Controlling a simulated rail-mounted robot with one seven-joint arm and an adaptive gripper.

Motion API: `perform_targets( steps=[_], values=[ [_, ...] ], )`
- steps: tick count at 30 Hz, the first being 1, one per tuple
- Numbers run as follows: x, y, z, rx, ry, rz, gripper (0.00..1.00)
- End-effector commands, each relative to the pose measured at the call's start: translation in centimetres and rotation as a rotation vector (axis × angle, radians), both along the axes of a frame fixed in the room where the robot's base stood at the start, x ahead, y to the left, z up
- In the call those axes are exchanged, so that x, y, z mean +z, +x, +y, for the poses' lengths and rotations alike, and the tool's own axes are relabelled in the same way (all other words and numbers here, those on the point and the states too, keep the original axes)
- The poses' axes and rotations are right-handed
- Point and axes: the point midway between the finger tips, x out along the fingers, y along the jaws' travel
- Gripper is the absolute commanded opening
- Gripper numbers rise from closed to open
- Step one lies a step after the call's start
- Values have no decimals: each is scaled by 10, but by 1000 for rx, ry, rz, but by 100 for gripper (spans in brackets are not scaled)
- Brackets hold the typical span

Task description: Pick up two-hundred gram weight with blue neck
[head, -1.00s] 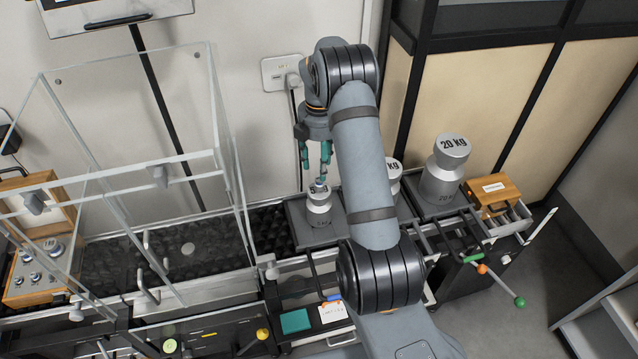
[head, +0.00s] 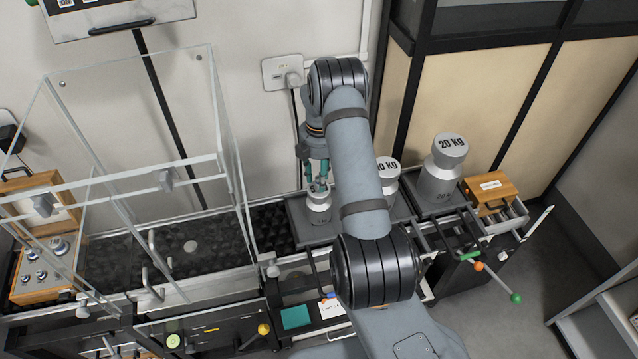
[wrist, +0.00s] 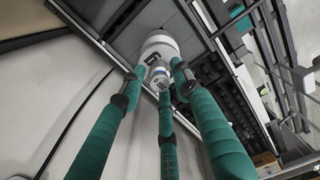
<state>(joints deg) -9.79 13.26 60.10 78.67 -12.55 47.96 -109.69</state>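A small silver weight with a blue neck (wrist: 160,83) stands on top of a large silver weight (head: 319,213). The large weight also shows in the wrist view (wrist: 157,46). My gripper (head: 317,184) has three teal fingers pointing down at the top of the large weight. In the wrist view the fingertips (wrist: 161,79) surround the small weight, with narrow gaps visible at the sides. In the head view the fingers largely hide the small weight. Its gram marking is too small to read.
A 10 kg weight (head: 388,168) stands partly behind my arm, and a 20 kg weight (head: 441,170) stands farther right. A clear glass enclosure (head: 130,120) is at the left, with a wooden box of small weights (head: 42,284). A wooden box (head: 490,190) is at the far right.

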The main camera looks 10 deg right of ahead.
Motion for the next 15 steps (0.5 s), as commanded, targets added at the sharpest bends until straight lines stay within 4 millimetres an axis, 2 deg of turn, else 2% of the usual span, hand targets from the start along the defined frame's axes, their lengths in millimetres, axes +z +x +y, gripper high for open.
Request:
perform_targets(
  steps=[15],
  values=[
    [0, 0, 0, 0, 0, 0, 0]
  ],
)
